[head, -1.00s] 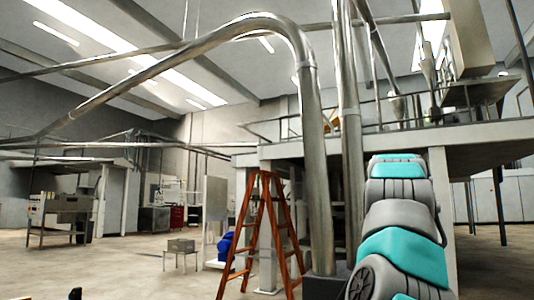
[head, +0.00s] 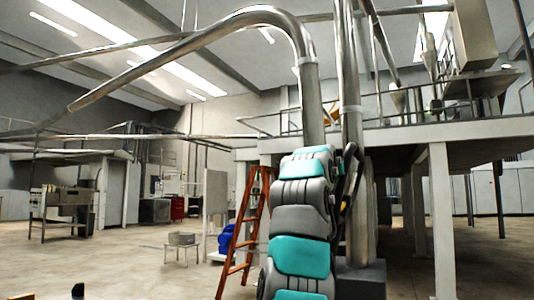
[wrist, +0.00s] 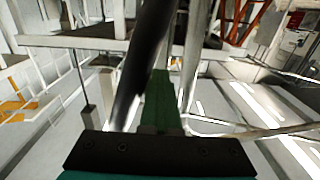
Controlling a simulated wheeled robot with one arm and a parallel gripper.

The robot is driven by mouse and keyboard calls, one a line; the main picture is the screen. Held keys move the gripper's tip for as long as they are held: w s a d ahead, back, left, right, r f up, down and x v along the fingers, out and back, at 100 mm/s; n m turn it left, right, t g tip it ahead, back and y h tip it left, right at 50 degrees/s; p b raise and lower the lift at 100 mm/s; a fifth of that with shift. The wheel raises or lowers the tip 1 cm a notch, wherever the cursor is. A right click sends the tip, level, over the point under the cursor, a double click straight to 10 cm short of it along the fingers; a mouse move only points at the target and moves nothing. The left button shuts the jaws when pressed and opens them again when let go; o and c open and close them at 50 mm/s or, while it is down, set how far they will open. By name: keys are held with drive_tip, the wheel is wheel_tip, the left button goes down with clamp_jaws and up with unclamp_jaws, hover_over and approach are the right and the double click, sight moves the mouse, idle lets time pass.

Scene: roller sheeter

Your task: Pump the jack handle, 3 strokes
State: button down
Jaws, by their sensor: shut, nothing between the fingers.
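My gripper (wrist: 160,105) shows in the wrist view as a dark plate at the bottom edge with a narrow green piece reaching up from it. It is shut and holds nothing. A thick dark bar (wrist: 146,52) runs up just left of the green piece; I cannot tell what it is or whether it touches. I cannot make out a jack handle for certain in either view. In the head view my arm rises at the centre and its gripper end cannot be made out.
An orange ladder (head: 243,232) stands just left of my arm, partly behind it. A raised platform (head: 455,133) on posts is at right. Open floor (head: 120,265) lies at left.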

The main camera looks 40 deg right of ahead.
drive_tip(key=w+a+p, duration=0.3)
drive_tip(key=w+p, duration=0.1)
drive_tip(key=w, duration=0.3)
drive_tip(key=w+a+r+p, duration=0.1)
drive_tip(key=w+a+p, duration=0.2)
drive_tip(key=w+p, duration=0.2)
drive_tip(key=w+a+r+p, duration=0.1)
drive_tip(key=w+a+p, duration=0.2)
drive_tip(key=w, duration=0.7)
drive_tip(key=shift+w+a+r+p, duration=0.25)
drive_tip(key=shift+w+p, duration=0.1)
drive_tip(key=shift+p, duration=0.7)
drive_tip(key=shift+f, duration=0.1)
drive_tip(key=s+b, duration=0.1)
drive_tip(key=s+d+b, duration=0.1)
drive_tip(key=s+b, duration=0.1)
drive_tip(key=s+d+b, duration=0.1)
drive_tip(key=s, duration=0.1)
drive_tip(key=shift+s+d, duration=0.15)
drive_tip(key=shift+s, duration=0.05)
